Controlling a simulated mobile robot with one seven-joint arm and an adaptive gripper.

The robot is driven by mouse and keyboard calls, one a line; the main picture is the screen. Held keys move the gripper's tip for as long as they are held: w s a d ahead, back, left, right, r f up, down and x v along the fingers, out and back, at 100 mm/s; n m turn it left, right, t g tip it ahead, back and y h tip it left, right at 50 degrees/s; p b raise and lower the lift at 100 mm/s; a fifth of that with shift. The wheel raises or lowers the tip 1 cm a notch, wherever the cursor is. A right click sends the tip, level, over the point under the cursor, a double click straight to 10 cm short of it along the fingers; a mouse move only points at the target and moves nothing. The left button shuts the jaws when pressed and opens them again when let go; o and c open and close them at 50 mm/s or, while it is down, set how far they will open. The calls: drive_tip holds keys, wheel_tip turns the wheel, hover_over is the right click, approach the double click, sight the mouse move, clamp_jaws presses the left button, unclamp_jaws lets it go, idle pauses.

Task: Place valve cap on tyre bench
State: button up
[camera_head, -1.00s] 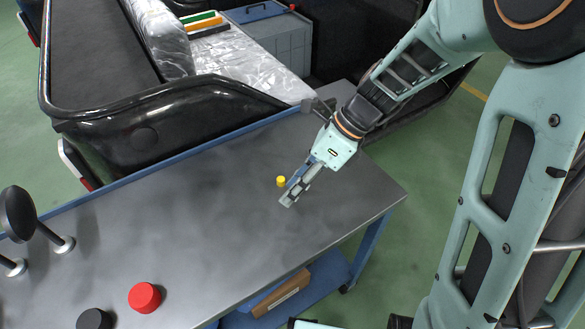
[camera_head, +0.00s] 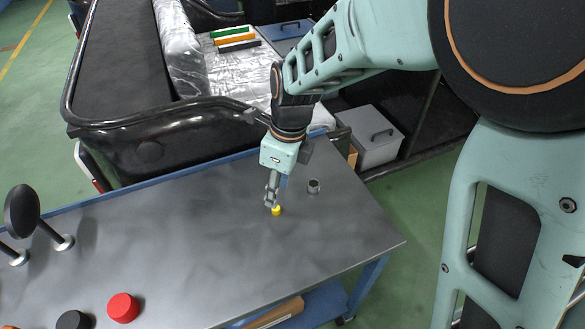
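A small yellow cap (camera_head: 277,211), which looks like the valve cap, is at the grey top of the bench (camera_head: 190,240), towards its right end. My gripper (camera_head: 271,203) points down with its fingertips right at the cap, just left of and above it in the picture. The fingers look close together, seen nearly edge-on. I cannot tell whether they grip the cap or only stand beside it. The cap's upper left side is partly hidden by the fingers.
A small dark grey cylinder (camera_head: 313,186) stands right of my gripper. Red (camera_head: 123,307) and black (camera_head: 73,321) round pieces lie at the front left, dark mirror-like parts (camera_head: 22,211) at the far left. The black vehicle (camera_head: 150,130) borders the back edge. The middle is clear.

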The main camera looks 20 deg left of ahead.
sight(277, 208)
drive_tip(key=f, duration=0.4)
drive_tip(key=f+b, duration=0.1)
drive_tip(key=f, duration=0.2)
drive_tip(key=shift+w+a, duration=0.15)
drive_tip(key=shift+a, duration=0.2)
drive_tip(key=c, duration=0.8)
